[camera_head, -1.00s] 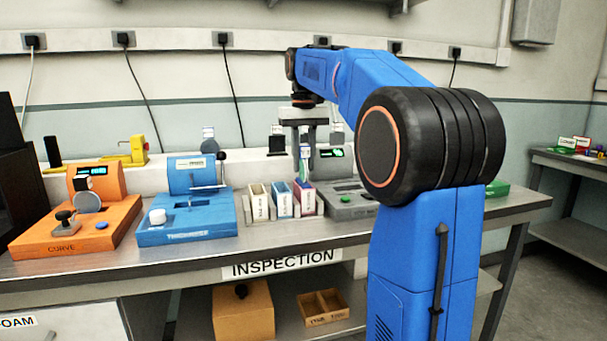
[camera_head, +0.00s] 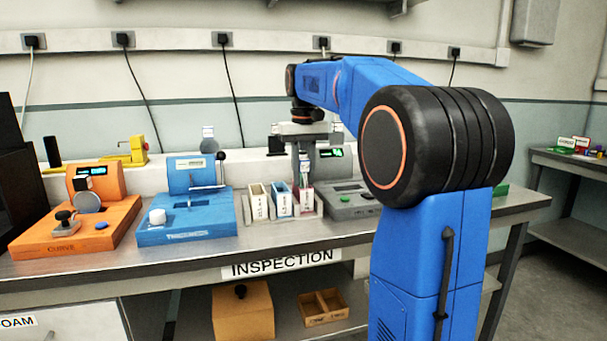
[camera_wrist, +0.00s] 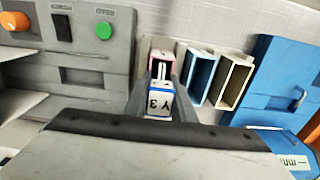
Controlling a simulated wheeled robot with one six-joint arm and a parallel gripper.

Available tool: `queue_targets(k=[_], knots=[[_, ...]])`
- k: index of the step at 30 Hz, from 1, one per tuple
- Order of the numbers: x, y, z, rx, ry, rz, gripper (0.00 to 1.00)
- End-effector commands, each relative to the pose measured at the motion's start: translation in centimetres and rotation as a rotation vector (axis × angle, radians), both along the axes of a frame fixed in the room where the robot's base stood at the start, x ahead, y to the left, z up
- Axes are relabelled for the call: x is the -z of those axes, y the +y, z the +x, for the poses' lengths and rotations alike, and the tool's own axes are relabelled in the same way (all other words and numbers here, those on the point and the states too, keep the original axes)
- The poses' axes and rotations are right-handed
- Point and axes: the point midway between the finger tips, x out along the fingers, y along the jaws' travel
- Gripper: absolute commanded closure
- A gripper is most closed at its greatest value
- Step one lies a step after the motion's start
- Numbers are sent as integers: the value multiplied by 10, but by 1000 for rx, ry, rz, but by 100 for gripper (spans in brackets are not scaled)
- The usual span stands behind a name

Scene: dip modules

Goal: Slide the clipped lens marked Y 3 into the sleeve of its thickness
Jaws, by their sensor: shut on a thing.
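The clip marked Y 3 (camera_wrist: 160,103) is white with a blue edge and sits between the jaws of my gripper (camera_wrist: 162,88). In the head view my gripper (camera_head: 304,156) is shut on the clip (camera_head: 304,168) and points down over the right-hand sleeve of three. That sleeve (camera_head: 303,203) is white with a pink or red rim, which shows just beyond the jaws in the wrist view (camera_wrist: 181,48). The lens below the clip is mostly hidden, so I cannot tell how far it is inside. The blue-rimmed sleeve (camera_head: 281,204) and cream sleeve (camera_head: 258,204) stand to the left.
The blue thickness instrument (camera_head: 187,232) stands left of the sleeves, and the orange curve instrument (camera_head: 75,238) is farther left. A grey instrument (camera_head: 350,209) with a green button stands close on the right. The bench's front edge is clear.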

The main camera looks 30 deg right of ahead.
Motion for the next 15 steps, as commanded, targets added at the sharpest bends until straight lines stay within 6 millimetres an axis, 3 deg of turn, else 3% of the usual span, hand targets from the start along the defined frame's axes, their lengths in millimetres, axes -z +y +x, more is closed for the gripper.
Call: queue_targets(k=[4, 5, 7, 15], knots=[[10, 0, -1, 0, 19, 6, 100], [10, 0, -1, 0, 20, 6, 75], [11, 0, -1, 0, 22, 6, 59], [3, 0, 0, 0, 22, 6, 58]])
